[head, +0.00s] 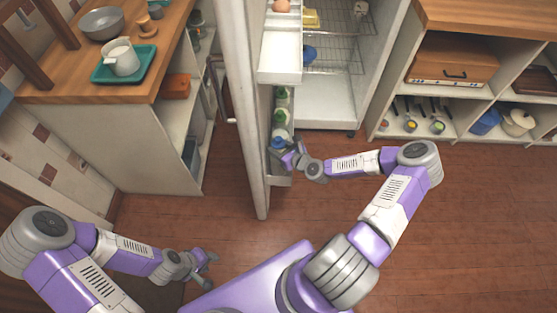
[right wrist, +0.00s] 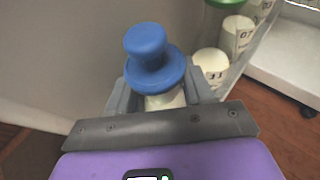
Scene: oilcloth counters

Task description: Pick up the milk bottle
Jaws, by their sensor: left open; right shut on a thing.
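The milk bottle (right wrist: 152,58) has a blue stopper-like cap and a pale body, most of it hidden below the cap. It stands in the low shelf of the open fridge door, and its blue cap (head: 277,142) shows in the head view. My right gripper (head: 290,154) is shut on the bottle just under the cap; its fingers (right wrist: 158,95) lie on both sides of it in the right wrist view. My left gripper (head: 212,268) is open and empty, low over the floor at the left.
Green-capped bottles (head: 280,105) stand behind in the same door shelf. The fridge door (head: 250,120) stands open, with its edge left of my right gripper. A counter (head: 80,88) with a teal tray (head: 105,78) is at the left. Open shelves (head: 455,105) stand at the right.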

